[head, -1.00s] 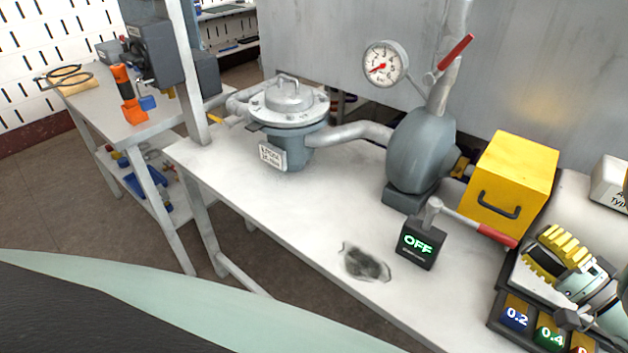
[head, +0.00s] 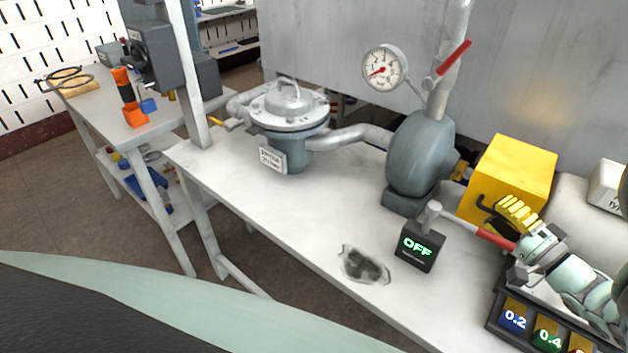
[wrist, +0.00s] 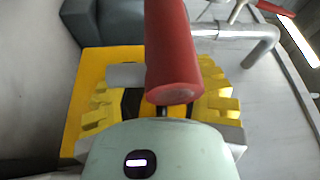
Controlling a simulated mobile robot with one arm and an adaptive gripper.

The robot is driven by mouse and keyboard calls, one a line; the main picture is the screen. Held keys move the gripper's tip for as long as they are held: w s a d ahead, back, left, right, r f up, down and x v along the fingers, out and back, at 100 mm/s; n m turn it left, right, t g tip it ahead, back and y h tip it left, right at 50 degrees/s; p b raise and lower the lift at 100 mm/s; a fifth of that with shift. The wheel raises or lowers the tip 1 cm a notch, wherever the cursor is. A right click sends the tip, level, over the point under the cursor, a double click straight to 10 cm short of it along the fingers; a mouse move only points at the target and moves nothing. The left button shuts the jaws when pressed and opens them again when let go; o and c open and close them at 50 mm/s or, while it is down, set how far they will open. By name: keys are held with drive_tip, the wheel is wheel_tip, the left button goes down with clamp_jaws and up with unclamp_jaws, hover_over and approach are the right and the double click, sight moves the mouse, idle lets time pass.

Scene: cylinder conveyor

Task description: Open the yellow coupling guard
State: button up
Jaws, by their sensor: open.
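The yellow coupling guard (head: 520,168) is a box with a black handle on its front. It stands at the right of the bench behind the grey pump body, and looks closed. My gripper (head: 513,217), with yellow ridged fingers, is open at the guard's front lower right, close to the handle, which it partly covers. I cannot tell whether it touches. In the wrist view the open fingers of my gripper (wrist: 160,103) lie over the guard's yellow face (wrist: 83,78). A red grip hides the middle between them, and the black handle is not clearly visible there.
A tray of numbered blocks (head: 497,315) sits below my arm.

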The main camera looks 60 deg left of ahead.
clamp_jaws()
idle(0.5)
drive_tip(key=shift+d, duration=0.1)
